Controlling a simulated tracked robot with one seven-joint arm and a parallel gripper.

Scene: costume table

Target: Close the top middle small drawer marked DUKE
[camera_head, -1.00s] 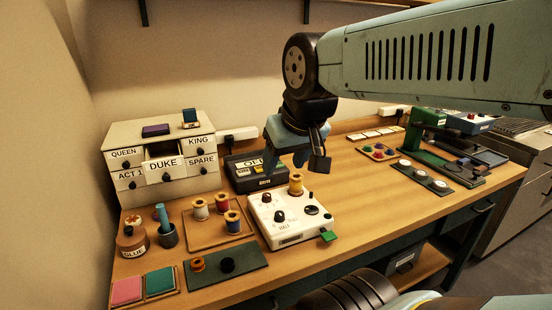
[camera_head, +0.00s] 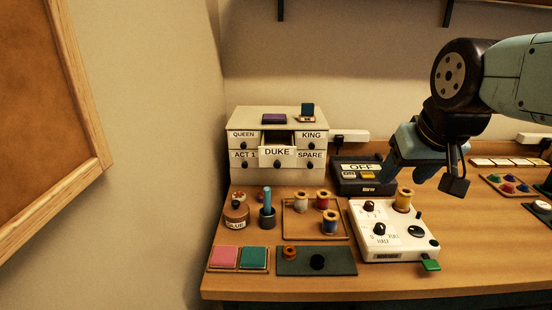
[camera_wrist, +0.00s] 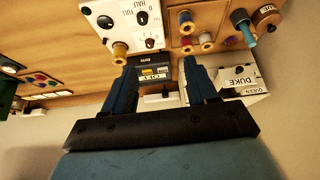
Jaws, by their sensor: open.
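The small white drawer cabinet (camera_head: 277,175) stands at the back left of the table in the head view. Its top middle drawer marked DUKE (camera_head: 277,152) is pulled out, with a dark opening showing behind its front. In the wrist view the DUKE drawer (camera_wrist: 240,80) shows at the right, outside the fingers. My gripper (camera_head: 430,180) is open and empty. It points down above the table, to the right of the cabinet and apart from it. In the wrist view my gripper's two fingers (camera_wrist: 160,72) are spread, with the OFF box between them farther away.
The black OFF box (camera_head: 362,178) sits right of the cabinet. A white dial box (camera_head: 390,245) with a yellow spool is below my gripper. A spool tray (camera_head: 315,236), a glue jar (camera_head: 236,214) and a teal tool in a cup (camera_head: 267,215) stand before the cabinet.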

